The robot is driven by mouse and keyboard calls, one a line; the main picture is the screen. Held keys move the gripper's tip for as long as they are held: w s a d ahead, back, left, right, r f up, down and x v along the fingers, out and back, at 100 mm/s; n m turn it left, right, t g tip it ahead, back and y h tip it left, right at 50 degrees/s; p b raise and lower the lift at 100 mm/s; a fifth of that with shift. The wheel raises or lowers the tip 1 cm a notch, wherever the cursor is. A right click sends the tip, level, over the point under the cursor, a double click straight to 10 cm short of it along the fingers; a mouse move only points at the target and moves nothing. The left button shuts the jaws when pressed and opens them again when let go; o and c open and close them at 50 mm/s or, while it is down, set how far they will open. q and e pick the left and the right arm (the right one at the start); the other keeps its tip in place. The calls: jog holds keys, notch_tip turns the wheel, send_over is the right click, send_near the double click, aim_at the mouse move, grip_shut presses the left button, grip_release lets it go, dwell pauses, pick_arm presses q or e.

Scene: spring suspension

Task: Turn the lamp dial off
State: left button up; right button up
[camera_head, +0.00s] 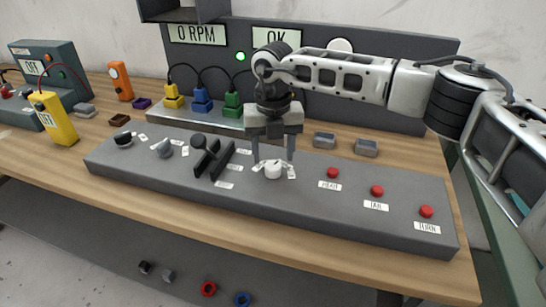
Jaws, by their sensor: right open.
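A white round dial (273,172) sits on the grey control panel (330,211), with small labels around it that are too small to read. I take it for the lamp dial, though no readable label confirms this. My right gripper (273,157) points down over the white dial, its two open fingers on either side of it. I cannot tell whether the fingers touch it. A black knob (123,140) and a grey knob (163,150) stand farther left on the panel. My left gripper is not in view.
Black levers (213,158) stand just left of the white dial. Several red buttons (377,191) lie to its right. Behind stand yellow, blue (201,100) and green plugs and two grey trays (366,147). A yellow meter (54,118) stands at left.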

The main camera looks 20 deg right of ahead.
aim_at(273, 165)
jog(key=shift+f, duration=1.6)
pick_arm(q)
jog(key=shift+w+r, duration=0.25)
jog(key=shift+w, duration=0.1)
pick_arm(e)
jog(key=c, duration=1)
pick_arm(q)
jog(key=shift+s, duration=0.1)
